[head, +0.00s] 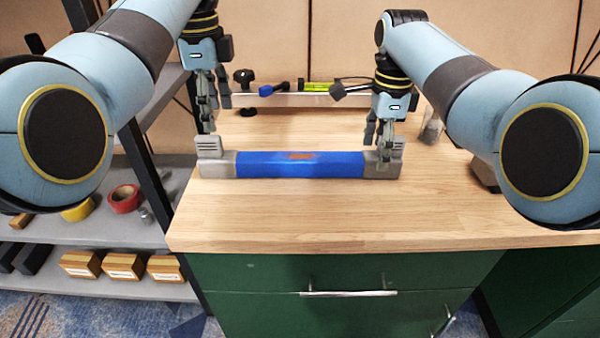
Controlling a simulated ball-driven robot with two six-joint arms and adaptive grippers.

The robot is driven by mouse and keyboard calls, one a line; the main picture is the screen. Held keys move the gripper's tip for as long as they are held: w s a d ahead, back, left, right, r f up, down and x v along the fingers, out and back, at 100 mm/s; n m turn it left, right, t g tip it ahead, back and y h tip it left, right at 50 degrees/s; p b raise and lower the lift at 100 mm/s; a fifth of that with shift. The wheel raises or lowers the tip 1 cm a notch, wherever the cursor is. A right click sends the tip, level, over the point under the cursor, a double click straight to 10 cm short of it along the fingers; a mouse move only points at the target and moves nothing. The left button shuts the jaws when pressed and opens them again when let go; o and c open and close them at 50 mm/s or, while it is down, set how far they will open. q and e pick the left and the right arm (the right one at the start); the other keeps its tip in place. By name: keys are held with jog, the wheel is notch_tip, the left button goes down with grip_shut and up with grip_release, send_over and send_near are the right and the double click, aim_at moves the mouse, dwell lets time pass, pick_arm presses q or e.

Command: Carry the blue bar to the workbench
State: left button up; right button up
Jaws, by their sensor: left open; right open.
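The blue bar (300,165) lies flat on the wooden top of the workbench (330,222), running left to right. It has grey end pieces with raised blocks at both ends. My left gripper (211,122) is open, pointing down just above and behind the bar's left end. My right gripper (380,140) is open, pointing down at the bar's right end, its fingers overlapping the end piece in the picture. I cannot tell whether either gripper touches the bar.
A rail with a black knob (244,78) and tools stands behind the bar. A clear glass (432,128) is at the right. A grey shelf (95,230) with tape rolls and small boxes stands left of the bench. The bench top's front is clear.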

notch_tip(320, 180, up, 8)
jog(key=shift+r, duration=0.15)
jog(key=shift+s, duration=0.1)
dwell(0.4)
